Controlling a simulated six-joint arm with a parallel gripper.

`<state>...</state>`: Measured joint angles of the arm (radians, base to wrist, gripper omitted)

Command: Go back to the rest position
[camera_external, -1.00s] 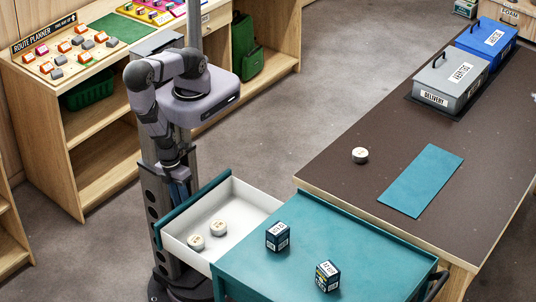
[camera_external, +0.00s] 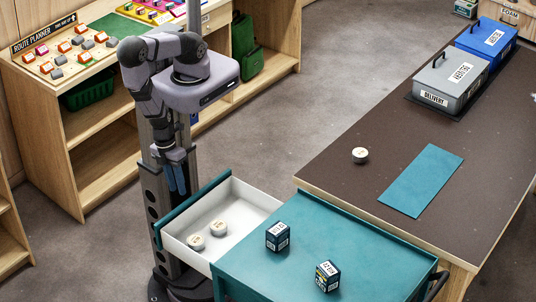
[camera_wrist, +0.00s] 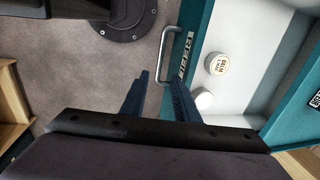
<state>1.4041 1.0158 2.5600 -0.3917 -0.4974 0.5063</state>
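My gripper (camera_external: 177,180) hangs pointing down beside my column, just left of the open drawer's front. In the wrist view its two blue fingers (camera_wrist: 159,78) are apart with nothing between them, so it is open and empty. The drawer (camera_external: 245,194) is pulled out, white inside with a teal front. Two round cream tape rolls or discs (camera_external: 219,228) (camera_external: 196,242) lie in it.
Two small dark boxes (camera_external: 278,237) (camera_external: 328,276) stand on the teal cabinet top (camera_external: 300,270). A third cream disc (camera_external: 360,155) and a teal mat (camera_external: 422,180) lie on the dark table, with grey (camera_external: 450,84) and blue (camera_external: 487,44) lidded bins behind. Wooden shelves (camera_external: 105,150) stand at left.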

